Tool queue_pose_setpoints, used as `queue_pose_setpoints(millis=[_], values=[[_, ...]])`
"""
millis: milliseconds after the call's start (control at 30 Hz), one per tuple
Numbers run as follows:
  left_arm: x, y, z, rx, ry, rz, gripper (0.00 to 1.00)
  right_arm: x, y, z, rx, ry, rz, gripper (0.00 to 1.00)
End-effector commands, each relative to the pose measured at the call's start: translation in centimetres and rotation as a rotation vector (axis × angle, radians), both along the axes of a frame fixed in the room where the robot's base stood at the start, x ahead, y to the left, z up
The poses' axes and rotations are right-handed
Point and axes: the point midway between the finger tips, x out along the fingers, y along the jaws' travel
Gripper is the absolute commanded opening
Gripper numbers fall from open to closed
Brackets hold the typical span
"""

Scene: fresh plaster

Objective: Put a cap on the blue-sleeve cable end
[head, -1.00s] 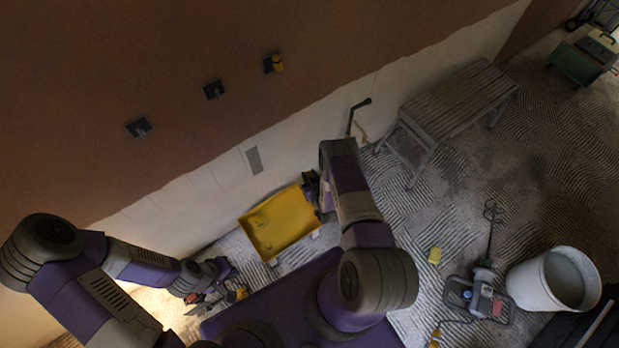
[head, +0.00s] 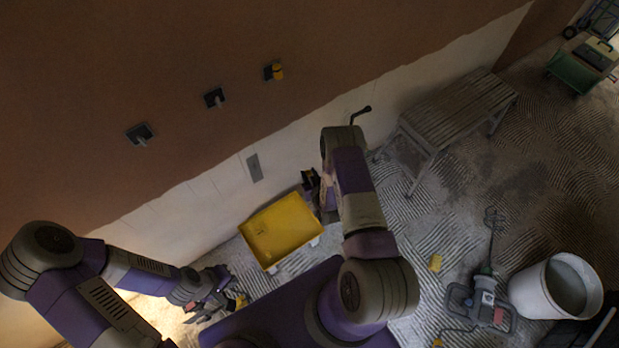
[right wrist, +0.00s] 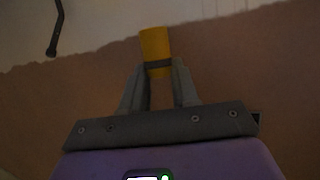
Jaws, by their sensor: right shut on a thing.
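My right gripper (right wrist: 159,74) is shut on a yellow cap (right wrist: 155,44), which stands out beyond the fingertips in the right wrist view. In the head view this gripper (head: 309,184) is small and dark beside its forearm, close to the pale lower wall. Three wall boxes are set in the brown plaster: a left one (head: 133,132), a middle one (head: 209,95) and a right one (head: 268,72). Pale stubs stick out of the left and middle boxes; their sleeve colours are too small to tell. A yellow cap (head: 278,71) sits at the right box. My left gripper (head: 218,301) is low at left, its jaws unclear.
A yellow tray (head: 284,228) stands below the wall, near my right arm. A wooden bench (head: 459,108) stands to the right. A white bucket (head: 538,292), a mixer (head: 482,298) and a small yellow block (head: 435,262) are on the ridged floor. The upper wall front is clear.

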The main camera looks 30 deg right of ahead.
Motion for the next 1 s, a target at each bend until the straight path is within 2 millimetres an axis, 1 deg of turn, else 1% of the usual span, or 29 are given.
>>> queue_pose_setpoints(millis=[33,1000], values=[[0.0,0.0,0.0,0.0,0.0,0.0,0.0,0.1,0.0,0.5,0.0,-0.002,0.0,0.01],[0.0,0.0,0.0,0.0,0.0,0.0,0.0,0.0,0.0,7.2,-0.001,-0.002,0.0,0.01]])
